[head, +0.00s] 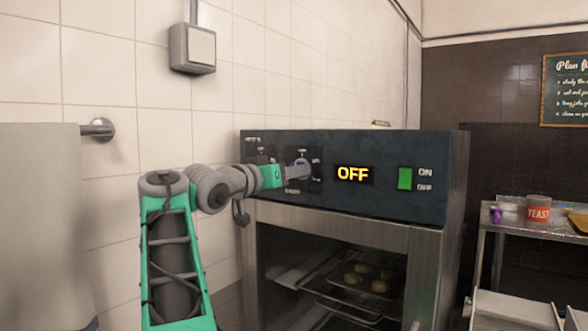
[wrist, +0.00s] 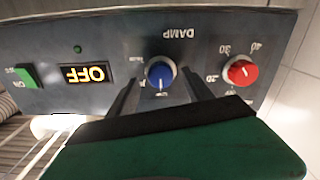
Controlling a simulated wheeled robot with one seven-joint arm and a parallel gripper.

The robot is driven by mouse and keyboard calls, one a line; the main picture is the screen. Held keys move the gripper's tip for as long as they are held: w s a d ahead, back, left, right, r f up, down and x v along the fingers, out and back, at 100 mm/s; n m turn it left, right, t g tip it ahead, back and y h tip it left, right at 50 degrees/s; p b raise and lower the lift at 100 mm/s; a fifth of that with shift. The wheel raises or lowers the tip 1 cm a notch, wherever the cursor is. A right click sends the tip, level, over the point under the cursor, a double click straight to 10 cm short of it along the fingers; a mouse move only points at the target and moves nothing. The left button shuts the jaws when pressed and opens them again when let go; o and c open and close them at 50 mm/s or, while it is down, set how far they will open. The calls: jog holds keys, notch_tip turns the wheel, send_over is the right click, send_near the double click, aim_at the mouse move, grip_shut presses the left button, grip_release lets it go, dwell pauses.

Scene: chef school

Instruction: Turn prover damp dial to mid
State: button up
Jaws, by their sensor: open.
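The prover's damp dial is a round blue knob (wrist: 160,73) with a pale pointer mark, near the upside-down word DAMP in the wrist view. The pointer's exact setting is too small to read surely. My gripper (wrist: 160,77) is open, with one dark finger on each side of the blue knob. There seems to be a gap on both sides; contact cannot be told. In the head view my gripper (head: 299,170) is at the left part of the prover's dark control panel (head: 386,205) and mostly hides the dials.
A red dial (wrist: 240,71) with numbers sits right of the blue knob in the wrist view. The prover's display (head: 353,174) reads OFF, beside a green switch (head: 405,179). A tiled wall stands left; a metal trolley (head: 482,240) stands right.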

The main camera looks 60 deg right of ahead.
aim_at(300, 161)
jog(key=shift+s+d, duration=0.15)
jog(key=shift+d, duration=1.05)
grip_shut()
